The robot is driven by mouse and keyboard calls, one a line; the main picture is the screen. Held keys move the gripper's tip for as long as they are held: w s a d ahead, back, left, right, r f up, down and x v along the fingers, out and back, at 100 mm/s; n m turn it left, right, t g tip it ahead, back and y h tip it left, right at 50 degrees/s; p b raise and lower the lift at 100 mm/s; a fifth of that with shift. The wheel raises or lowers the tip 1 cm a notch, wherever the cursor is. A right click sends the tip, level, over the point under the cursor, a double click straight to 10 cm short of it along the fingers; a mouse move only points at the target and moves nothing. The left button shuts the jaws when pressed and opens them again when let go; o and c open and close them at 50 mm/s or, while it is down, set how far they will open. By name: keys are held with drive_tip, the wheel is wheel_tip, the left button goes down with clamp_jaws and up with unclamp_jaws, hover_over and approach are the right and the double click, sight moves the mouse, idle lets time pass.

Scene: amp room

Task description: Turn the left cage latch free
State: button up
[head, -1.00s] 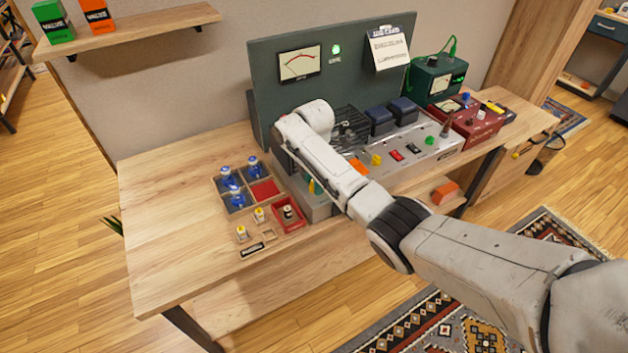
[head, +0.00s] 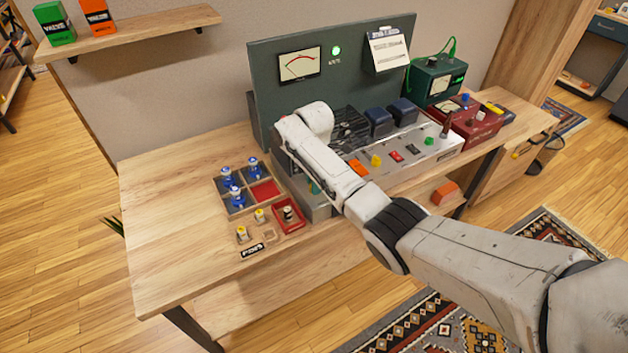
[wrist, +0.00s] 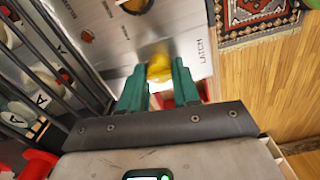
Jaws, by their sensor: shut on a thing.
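In the wrist view my gripper (wrist: 159,80) has its two green fingers on either side of a yellow latch knob (wrist: 159,66), shut on it. The knob sits on the metal panel, beside printed LATCH lettering. Its exact turn angle is hidden by the fingers and blur. Dark cage bars (wrist: 62,45) run along the left of the wrist view, with white parts marked A behind them. In the head view my arm reaches over the left end of the amplifier chassis (head: 318,208) and covers most of the latch area; only a bit of teal finger shows.
A divided tray (head: 222,205) with blue-topped valves and a red compartment stands left of the chassis. A small red tray (head: 289,228) sits in front. Colored knobs and switches line the chassis front. A green meter box (head: 434,80) stands at the right. The table's left side is clear.

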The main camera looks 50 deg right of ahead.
drive_tip(key=m+p, duration=0.1)
drive_tip(key=m, duration=0.3)
drive_tip(key=shift+r+m, duration=0.1)
drive_tip(key=shift+m, duration=0.2)
drive_tip(key=m, duration=0.3)
drive_tip(key=shift+m+p, duration=0.3)
drive_tip(key=shift+p, duration=0.05)
drive_tip(key=m, duration=0.4)
drive_tip(key=shift+m, duration=1.9)
drive_tip(key=o, duration=1)
wheel_tip(320, 180, up, 11)
drive_tip(key=shift+f, duration=0.15)
